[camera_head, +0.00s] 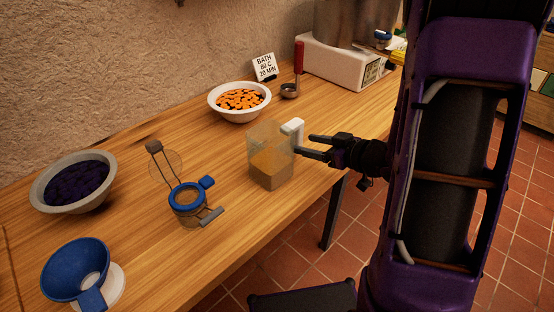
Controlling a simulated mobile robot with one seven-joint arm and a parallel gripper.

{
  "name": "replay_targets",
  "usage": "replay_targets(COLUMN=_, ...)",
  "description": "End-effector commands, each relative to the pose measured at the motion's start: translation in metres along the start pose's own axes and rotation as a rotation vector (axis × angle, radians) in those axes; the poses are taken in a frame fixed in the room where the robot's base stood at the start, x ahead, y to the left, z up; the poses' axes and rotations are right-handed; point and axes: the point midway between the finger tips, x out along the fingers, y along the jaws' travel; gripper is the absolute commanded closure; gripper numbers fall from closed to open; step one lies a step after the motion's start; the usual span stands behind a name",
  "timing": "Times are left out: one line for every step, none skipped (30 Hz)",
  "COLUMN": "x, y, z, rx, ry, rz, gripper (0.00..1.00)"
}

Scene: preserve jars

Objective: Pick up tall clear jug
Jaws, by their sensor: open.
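The tall clear jug (268,159) stands upright on the wooden table near its right edge. It is see-through, and the table's wood shows through its walls. Its white handle (293,131) sticks out at the upper right, toward my gripper. My gripper (303,146) is open, its two dark fingers pointing left at the handle side of the jug. The fingertips are close to the handle. From this view I cannot tell whether the handle lies between the fingers or whether they touch it.
A bowl of orange pieces (240,101) and a ladle (290,90) are behind the jug. A clip-top jar (187,204) with its lid up stands left. A dark-filled bowl (74,187) and a blue funnel (75,273) are farther left.

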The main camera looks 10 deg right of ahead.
Motion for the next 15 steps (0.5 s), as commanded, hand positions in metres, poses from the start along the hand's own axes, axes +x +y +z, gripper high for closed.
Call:
replay_targets(x=0.009, y=-0.001, z=0.001, rx=-0.001, ry=-0.001, rz=-0.003, gripper=0.35)
replay_targets(x=0.012, y=-0.001, z=0.001, rx=-0.001, ry=-0.001, rz=-0.003, gripper=0.35)
replay_targets(x=0.016, y=-0.001, z=0.001, rx=-0.001, ry=0.000, rz=-0.002, gripper=0.35)
replay_targets(x=0.018, y=0.000, z=0.000, rx=-0.001, ry=0.000, rz=-0.002, gripper=0.35)
replay_targets(x=0.020, y=0.000, z=0.000, rx=-0.001, ry=0.000, rz=-0.001, gripper=0.35)
replay_targets(x=0.021, y=0.000, z=0.000, rx=-0.001, ry=0.000, rz=0.000, gripper=0.35)
replay_targets(x=0.023, y=0.000, z=0.000, rx=-0.001, ry=0.000, rz=-0.001, gripper=0.35)
replay_targets(x=0.025, y=-0.001, z=0.000, rx=-0.001, ry=0.000, rz=-0.002, gripper=0.35)
replay_targets(x=0.029, y=-0.001, z=0.001, rx=-0.001, ry=-0.001, rz=-0.003, gripper=0.35)
replay_targets(x=0.033, y=-0.002, z=0.001, rx=-0.001, ry=-0.001, rz=-0.003, gripper=0.35)
replay_targets(x=0.037, y=-0.002, z=0.001, rx=-0.001, ry=-0.001, rz=-0.003, gripper=0.35)
replay_targets(x=0.044, y=-0.003, z=0.001, rx=-0.002, ry=-0.002, rz=-0.004, gripper=0.35)
replay_targets(x=0.049, y=-0.003, z=0.001, rx=-0.002, ry=-0.001, rz=-0.003, gripper=0.35)
replay_targets(x=0.054, y=-0.004, z=0.001, rx=-0.002, ry=-0.001, rz=-0.004, gripper=0.35)
replay_targets(x=0.059, y=-0.003, z=0.001, rx=-0.001, ry=-0.001, rz=-0.004, gripper=0.35)
